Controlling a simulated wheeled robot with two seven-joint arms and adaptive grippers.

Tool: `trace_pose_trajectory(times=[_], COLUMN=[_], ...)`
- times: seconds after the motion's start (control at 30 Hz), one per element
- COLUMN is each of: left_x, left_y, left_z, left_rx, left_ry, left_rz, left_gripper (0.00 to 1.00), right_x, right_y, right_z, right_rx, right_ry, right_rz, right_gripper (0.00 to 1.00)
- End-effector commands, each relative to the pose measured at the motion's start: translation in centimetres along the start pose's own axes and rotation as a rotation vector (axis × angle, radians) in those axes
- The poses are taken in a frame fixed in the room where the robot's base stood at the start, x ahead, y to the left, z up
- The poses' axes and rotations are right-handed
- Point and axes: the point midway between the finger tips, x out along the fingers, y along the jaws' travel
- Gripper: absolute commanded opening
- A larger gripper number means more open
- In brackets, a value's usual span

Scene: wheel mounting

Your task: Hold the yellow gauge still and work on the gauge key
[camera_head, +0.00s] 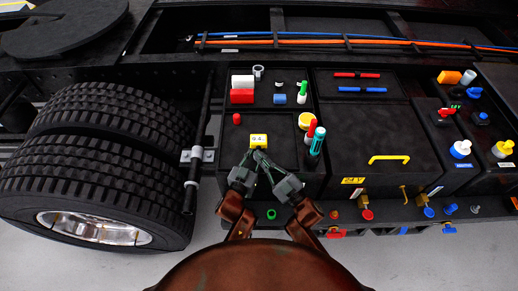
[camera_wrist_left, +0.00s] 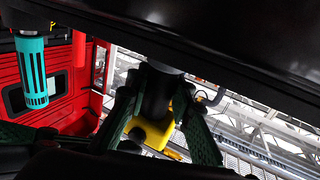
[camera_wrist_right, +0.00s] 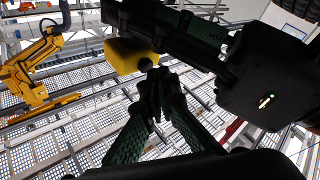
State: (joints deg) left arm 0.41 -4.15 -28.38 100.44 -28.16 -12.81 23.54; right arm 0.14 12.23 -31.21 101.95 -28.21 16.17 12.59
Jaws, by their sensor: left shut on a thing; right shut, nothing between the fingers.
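The yellow gauge (camera_head: 258,140) is a small block with dark marks on its face, at the front of the black unit. It also shows in the left wrist view (camera_wrist_left: 153,133) and the right wrist view (camera_wrist_right: 128,57). My left gripper (camera_head: 251,154) is shut on the gauge from the left. My right gripper (camera_head: 262,156) is shut and empty, its tips just in front of the gauge. In the right wrist view, the right tips (camera_wrist_right: 153,76) meet close to a small dark part at the gauge; I cannot tell whether they touch. The gauge key is not clearly distinguishable.
A teal-topped cylinder (camera_head: 318,139) and a red one (camera_head: 311,129) stand close right of my grippers. A yellow round cap (camera_head: 305,121) is behind them. A small red cap (camera_head: 237,118) is behind left. Large tyres (camera_head: 100,180) fill the left. Grey floor lies in front.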

Motion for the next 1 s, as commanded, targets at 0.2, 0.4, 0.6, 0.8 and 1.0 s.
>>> trace_pose_trajectory(times=[0.2,0.4,0.6,0.8,1.0], left_x=[-0.02,-0.02,-0.02,-0.02,-0.02], left_y=[0.0,0.0,0.01,0.01,0.01], left_z=[0.14,0.13,0.13,0.13,0.13], left_rx=[0.0,0.0,0.0,0.0,0.0], left_ry=[-0.003,-0.003,-0.002,-0.002,-0.002], left_rz=[0.0,0.0,0.0,0.0,0.0], left_gripper=[0.0,0.0,0.0,0.0,0.0], right_x=[0.15,0.3,0.46,0.63,0.71], right_y=[0.11,0.22,0.33,0.46,0.51], right_z=[0.13,0.26,0.38,0.48,0.51], right_rx=[0.0,0.0,0.0,0.0,0.0], right_ry=[0.0,0.0,0.0,0.0,0.0], right_rz=[0.0,0.0,0.0,0.0,0.0], right_gripper=[0.0,0.0,0.0,0.0,0.0])
